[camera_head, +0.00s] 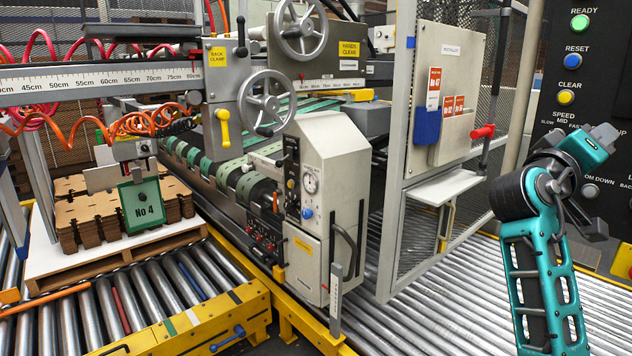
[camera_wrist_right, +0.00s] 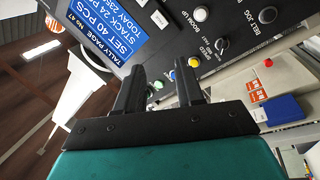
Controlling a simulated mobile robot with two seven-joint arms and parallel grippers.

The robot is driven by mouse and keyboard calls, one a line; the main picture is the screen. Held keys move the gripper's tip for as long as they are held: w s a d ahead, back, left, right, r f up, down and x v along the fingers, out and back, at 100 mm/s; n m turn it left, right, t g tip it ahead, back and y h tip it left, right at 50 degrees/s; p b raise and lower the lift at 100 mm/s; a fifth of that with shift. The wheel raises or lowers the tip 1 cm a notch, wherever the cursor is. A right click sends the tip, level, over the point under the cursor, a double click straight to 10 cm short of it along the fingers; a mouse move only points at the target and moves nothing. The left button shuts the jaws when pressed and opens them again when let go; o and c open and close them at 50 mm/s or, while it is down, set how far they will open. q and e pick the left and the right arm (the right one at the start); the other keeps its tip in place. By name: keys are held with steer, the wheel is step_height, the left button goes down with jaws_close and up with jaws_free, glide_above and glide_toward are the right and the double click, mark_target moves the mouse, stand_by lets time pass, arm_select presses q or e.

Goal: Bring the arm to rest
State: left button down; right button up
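My right arm (camera_head: 540,240), teal and black, rises at the right of the head view and bends at a black joint towards the dark control panel (camera_head: 545,105). I cannot make out its fingertips there. In the right wrist view my right gripper (camera_wrist_right: 161,72) has its two black fingers apart with nothing between them. The same control panel (camera_wrist_right: 215,12), with knobs and a blue tally label (camera_wrist_right: 105,22), is beyond the fingers. I cannot tell how far the fingertips are from it. My left gripper is in neither view.
The panel has a green button (camera_head: 580,22), a blue one (camera_head: 577,54) and a yellow one (camera_head: 566,97). A grey cabinet (camera_head: 437,95) with red cards stands left of my arm. Rollers (camera_head: 440,300) lie below. Stacked brown blanks (camera_head: 75,215) are at far left.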

steer(key=s+d+r+m+g+h, duration=0.1)
steer(key=s+d+r+g+h, duration=0.3)
steer(key=s+d+r+h, duration=0.4)
steer(key=w+a+f+n+t+y, duration=0.1)
steer(key=w+f+n+t+y, duration=0.4)
steer(key=f, duration=0.3)
steer(key=w+a+f+n+t+y, duration=0.1)
steer(key=w+f+n+t+y, duration=0.35)
steer(key=f, duration=0.45)
steer(key=s+a+f+n+y, duration=0.1)
steer(key=a+f+y, duration=0.25)
steer(key=f, duration=0.45)
steer(key=s+a+f+n+y, duration=0.1)
steer(key=s+a+f+y, duration=0.1)
steer(key=f+y, duration=0.35)
steer(key=s+a+f+n+y, duration=0.1)
steer(key=a+f+y, duration=0.1)
steer(key=f, duration=0.7)
steer(key=s+a+f+m+g+y, duration=0.1)
steer(key=s+a+f+g+y, duration=0.25)
steer(key=s+a+f, duration=0.45)
steer(key=s+a+f+m+g+y, duration=0.1)
steer(key=s+a+f+g+y, duration=0.2)
steer(key=s+f, duration=0.8)
steer(key=s+a+m+t, duration=0.1)
steer(key=a+m, duration=0.4)
steer(key=a, duration=0.5)
steer(key=shift+a+f+t+y, duration=0.2)
steer(key=shift+a+t+y, duration=0.2)
steer(key=shift+t, duration=0.1)
